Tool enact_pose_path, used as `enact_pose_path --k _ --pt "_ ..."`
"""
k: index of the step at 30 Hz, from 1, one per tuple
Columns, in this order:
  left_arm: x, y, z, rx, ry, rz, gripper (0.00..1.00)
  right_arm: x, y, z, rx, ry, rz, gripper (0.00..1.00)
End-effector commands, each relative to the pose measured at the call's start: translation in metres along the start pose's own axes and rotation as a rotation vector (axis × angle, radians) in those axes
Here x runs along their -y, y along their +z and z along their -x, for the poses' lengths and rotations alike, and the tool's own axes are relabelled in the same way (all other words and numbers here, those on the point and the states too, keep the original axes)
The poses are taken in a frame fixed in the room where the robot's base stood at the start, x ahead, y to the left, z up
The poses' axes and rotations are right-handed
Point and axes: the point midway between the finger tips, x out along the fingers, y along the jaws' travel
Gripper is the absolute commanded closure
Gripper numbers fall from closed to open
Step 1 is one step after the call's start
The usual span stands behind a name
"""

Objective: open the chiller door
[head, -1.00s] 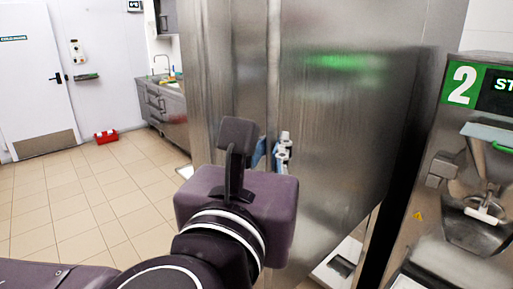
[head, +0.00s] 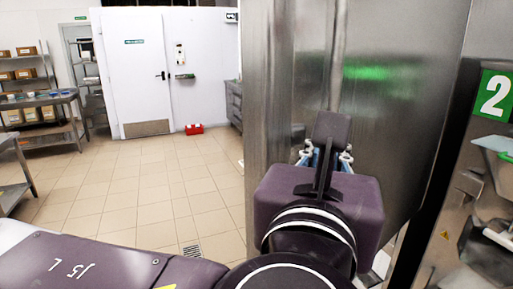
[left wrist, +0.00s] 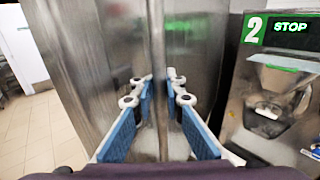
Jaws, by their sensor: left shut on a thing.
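The chiller is a tall brushed-steel cabinet. Its broad door panel (head: 395,140) fills the right middle of the head view, with a green reflection on it. A vertical handle bar (head: 338,60) runs along the panel's left side and also shows in the left wrist view (left wrist: 157,45). My left gripper (head: 325,157) is at the bar, its blue-padded fingers (left wrist: 153,88) on either side of it, shut on it. My wrist hides part of the contact in the head view. Whether the door stands ajar is hard to tell. My right gripper is out of view.
A batch freezer marked 2 (head: 493,95) stands close on the right. A steel table (head: 60,98) and shelves stand at the far left.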

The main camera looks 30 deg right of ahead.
Motion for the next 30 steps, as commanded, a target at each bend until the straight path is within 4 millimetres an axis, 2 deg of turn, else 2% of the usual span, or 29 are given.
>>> enact_pose_path --k 14,15,19,30 --pt "0.0001 -0.0018 -0.0004 -0.004 0.003 0.000 1.00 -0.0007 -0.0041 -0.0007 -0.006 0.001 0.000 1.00" --pt "0.0002 -0.0018 -0.0003 -0.004 0.003 0.000 0.89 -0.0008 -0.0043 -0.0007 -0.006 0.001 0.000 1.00" --pt "0.0005 -0.0013 -0.0004 -0.003 0.002 0.000 0.74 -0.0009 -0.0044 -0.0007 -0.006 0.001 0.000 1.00" --pt "0.0005 0.0049 -0.0008 0.001 0.002 0.001 0.73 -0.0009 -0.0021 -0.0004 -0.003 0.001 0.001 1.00"
